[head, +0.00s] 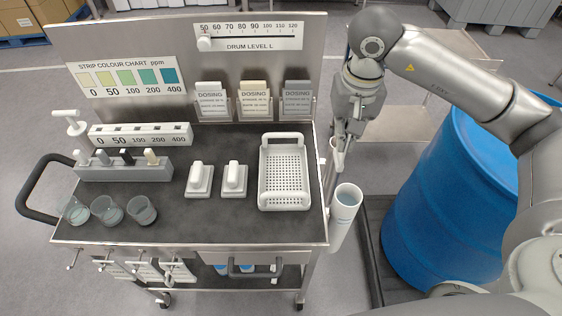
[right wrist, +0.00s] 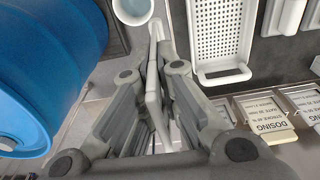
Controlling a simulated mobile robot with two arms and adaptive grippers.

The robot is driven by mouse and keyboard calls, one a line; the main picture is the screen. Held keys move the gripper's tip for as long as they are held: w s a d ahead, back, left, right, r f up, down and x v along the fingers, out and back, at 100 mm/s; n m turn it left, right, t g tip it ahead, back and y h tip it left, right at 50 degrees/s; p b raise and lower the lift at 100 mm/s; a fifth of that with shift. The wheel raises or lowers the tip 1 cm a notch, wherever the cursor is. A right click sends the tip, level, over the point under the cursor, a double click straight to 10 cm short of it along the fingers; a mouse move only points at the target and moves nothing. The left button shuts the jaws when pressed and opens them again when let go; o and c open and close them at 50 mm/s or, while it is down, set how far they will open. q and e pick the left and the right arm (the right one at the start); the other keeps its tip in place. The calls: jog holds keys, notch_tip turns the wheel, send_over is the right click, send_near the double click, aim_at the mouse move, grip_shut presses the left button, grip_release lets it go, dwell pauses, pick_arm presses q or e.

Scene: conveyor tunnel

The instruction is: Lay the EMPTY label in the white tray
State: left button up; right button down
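The white tray (head: 285,204) is a perforated basket with raised handles at the right of the cart top, with nothing in it. It also shows in the right wrist view (right wrist: 224,76). Several pale tags (head: 146,271) hang from hooks on the cart's front edge. Their print is too small to tell which one reads EMPTY. My right gripper (head: 340,162) points down just beyond the cart's right edge, beside the tray. My left gripper is out of view.
A white open cylinder (head: 345,205) stands at the cart's right side, below my right gripper. A blue drum (head: 440,200) stands to the right. Beakers (head: 107,210), a grey rack (head: 125,172) and two white blocks (head: 199,180) occupy the cart top.

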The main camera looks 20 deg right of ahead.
jog(key=w+a+f+p, duration=0.1)
jog(key=a+f+p, duration=0.1)
jog(key=a+f, duration=0.1)
jog(key=w+a+f+p, duration=0.2)
jog(key=a+f, duration=0.2)
jog(key=f, duration=0.1)
jog(key=w+a+f+p, duration=0.1)
jog(key=a+f+p, duration=0.2)
jog(key=a+f, duration=0.1)
jog(key=shift+w+a, duration=0.1)
jog(key=shift+w, duration=0.3)
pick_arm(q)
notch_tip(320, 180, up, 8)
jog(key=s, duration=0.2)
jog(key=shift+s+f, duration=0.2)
pick_arm(e)
jog(key=shift+f, duration=0.2)
jog(key=c, duration=1.6)
grip_release()
jog(key=shift+c, duration=0.2)
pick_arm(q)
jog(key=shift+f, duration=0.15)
